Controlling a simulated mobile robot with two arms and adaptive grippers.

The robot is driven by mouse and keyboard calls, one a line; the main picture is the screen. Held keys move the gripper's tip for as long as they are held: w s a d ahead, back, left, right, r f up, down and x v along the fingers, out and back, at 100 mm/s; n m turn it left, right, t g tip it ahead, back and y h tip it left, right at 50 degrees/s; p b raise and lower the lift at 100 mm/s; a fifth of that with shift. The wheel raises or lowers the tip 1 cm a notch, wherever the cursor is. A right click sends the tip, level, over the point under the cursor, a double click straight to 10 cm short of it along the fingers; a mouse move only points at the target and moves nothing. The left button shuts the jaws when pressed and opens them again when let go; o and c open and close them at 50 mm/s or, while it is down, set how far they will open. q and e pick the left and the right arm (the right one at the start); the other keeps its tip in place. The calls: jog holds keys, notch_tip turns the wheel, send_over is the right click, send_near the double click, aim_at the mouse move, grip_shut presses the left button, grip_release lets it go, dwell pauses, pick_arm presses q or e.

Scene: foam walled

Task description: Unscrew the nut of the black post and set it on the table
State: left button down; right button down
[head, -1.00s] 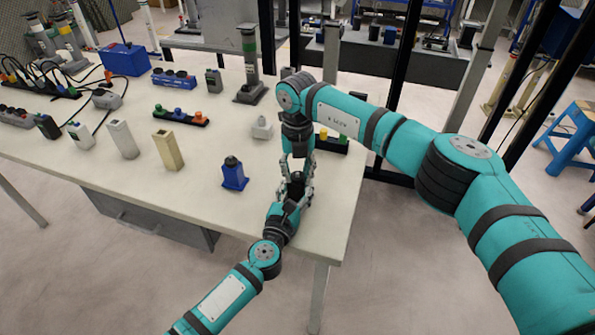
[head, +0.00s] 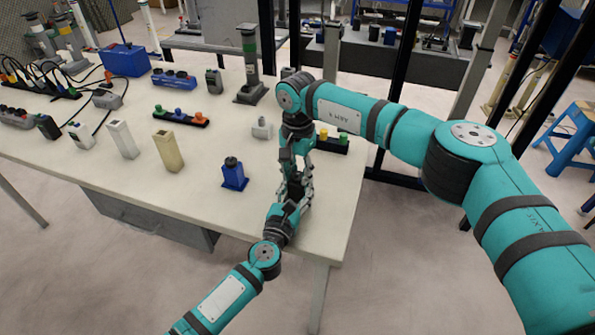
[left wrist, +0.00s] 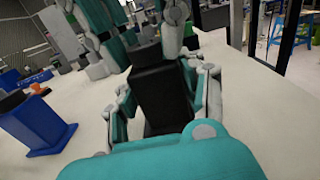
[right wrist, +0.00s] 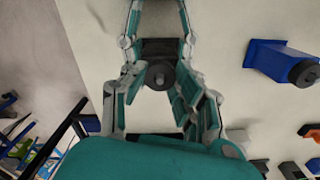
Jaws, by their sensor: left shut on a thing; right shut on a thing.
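The black post (head: 295,187) stands near the table's right front corner, mostly hidden by my grippers. My left gripper (left wrist: 166,85) is shut on the post's body, one finger on each side. In the left wrist view the dark nut (left wrist: 147,53) is at the top of the post (left wrist: 163,92). My right gripper (head: 297,160) points down from above and is shut on the nut, seen as a dark round piece in the right wrist view (right wrist: 160,75). I cannot tell whether the nut's thread is still engaged.
A blue post (head: 233,175) with a dark top stands left of the grippers. Beige (head: 168,151) and white (head: 122,139) posts stand farther left. A small grey block (head: 262,128) and a dark strip with coloured knobs (head: 331,141) lie behind.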

jog(key=n, duration=1.2)
jog(key=c, duration=1)
grip_release()
jog(key=shift+r, duration=0.1)
